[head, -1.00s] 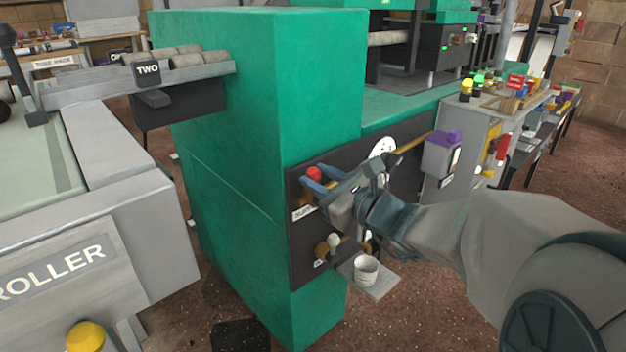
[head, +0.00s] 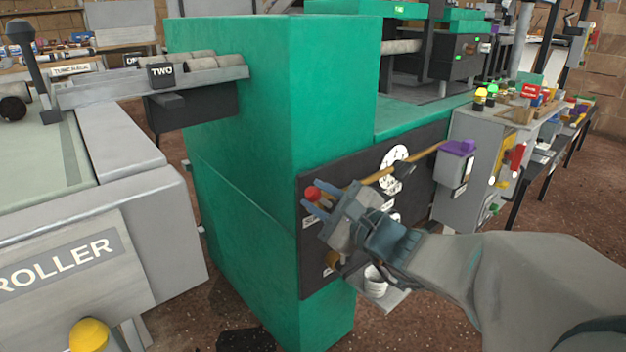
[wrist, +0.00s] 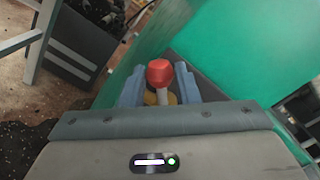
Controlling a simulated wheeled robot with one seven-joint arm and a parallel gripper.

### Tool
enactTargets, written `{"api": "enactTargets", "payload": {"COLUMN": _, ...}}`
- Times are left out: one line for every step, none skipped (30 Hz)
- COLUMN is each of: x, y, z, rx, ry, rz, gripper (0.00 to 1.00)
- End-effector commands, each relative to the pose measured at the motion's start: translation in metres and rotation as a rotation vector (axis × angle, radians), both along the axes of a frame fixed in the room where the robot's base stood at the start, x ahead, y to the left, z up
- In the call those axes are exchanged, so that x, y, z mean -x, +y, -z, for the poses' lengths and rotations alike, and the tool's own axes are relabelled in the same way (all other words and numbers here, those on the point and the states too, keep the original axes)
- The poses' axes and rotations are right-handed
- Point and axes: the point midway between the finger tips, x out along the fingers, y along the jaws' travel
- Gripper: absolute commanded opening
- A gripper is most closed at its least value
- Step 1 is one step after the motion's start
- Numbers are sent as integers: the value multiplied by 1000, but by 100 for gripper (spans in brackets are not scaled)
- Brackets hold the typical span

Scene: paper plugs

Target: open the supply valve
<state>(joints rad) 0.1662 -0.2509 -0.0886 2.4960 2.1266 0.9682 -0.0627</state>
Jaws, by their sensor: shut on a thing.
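The supply valve (head: 313,193) has a red knob and sits on the dark panel on the green machine's side. In the wrist view its red knob (wrist: 160,72) stands on a pale stem above a brass-coloured body, between my two blue-grey fingers. My gripper (head: 318,200) is at the valve, and its fingers are shut on it. In the wrist view my gripper (wrist: 160,88) has one finger on each side of the stem. The fingers and palm hide part of the valve body and its label.
A brass pipe (head: 400,168) runs from the panel to a purple-topped grey box (head: 450,165). A round white dial (head: 394,166) is above my wrist. A white cup (head: 376,280) stands on a small shelf below. The roller table (head: 130,210) is at left.

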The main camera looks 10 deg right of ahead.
Motion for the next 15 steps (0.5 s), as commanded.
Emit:
{"api": "enactTargets", "payload": {"x": 1, "y": 1, "z": 2, "rx": 18, "ry": -7, "rz": 1, "gripper": 16}}
{"api": "enactTargets", "payload": {"x": 1, "y": 1, "z": 2, "rx": 26, "ry": -12, "rz": 1, "gripper": 16}}
{"api": "enactTargets", "payload": {"x": 1, "y": 1, "z": 3, "rx": 33, "ry": -16, "rz": 1, "gripper": 16}}
{"api": "enactTargets", "payload": {"x": 1, "y": 2, "z": 3, "rx": 35, "ry": -18, "rz": 1, "gripper": 16}}
{"api": "enactTargets", "payload": {"x": 1, "y": 2, "z": 3, "rx": 36, "ry": -18, "rz": 1, "gripper": 16}}
{"api": "enactTargets", "payload": {"x": 1, "y": 2, "z": 3, "rx": 36, "ry": -18, "rz": 1, "gripper": 16}}
{"api": "enactTargets", "payload": {"x": 1, "y": 2, "z": 3, "rx": 36, "ry": -18, "rz": 1, "gripper": 16}}
{"api": "enactTargets", "payload": {"x": 1, "y": 2, "z": 3, "rx": 36, "ry": -18, "rz": 1, "gripper": 16}}
{"api": "enactTargets", "payload": {"x": 1, "y": 2, "z": 3, "rx": 35, "ry": -18, "rz": 1, "gripper": 16}}
{"api": "enactTargets", "payload": {"x": 1, "y": 2, "z": 3, "rx": 36, "ry": -18, "rz": 1, "gripper": 16}}
{"api": "enactTargets", "payload": {"x": 1, "y": 2, "z": 3, "rx": 37, "ry": -19, "rz": 1, "gripper": 16}}
{"api": "enactTargets", "payload": {"x": 2, "y": 2, "z": 4, "rx": 44, "ry": -23, "rz": 1, "gripper": 16}}
{"api": "enactTargets", "payload": {"x": 2, "y": 3, "z": 4, "rx": 56, "ry": -29, "rz": 0, "gripper": 16}}
{"api": "enactTargets", "payload": {"x": 2, "y": 4, "z": 6, "rx": 71, "ry": -38, "rz": 0, "gripper": 16}}
{"api": "enactTargets", "payload": {"x": 3, "y": 5, "z": 7, "rx": 95, "ry": -53, "rz": 0, "gripper": 16}}
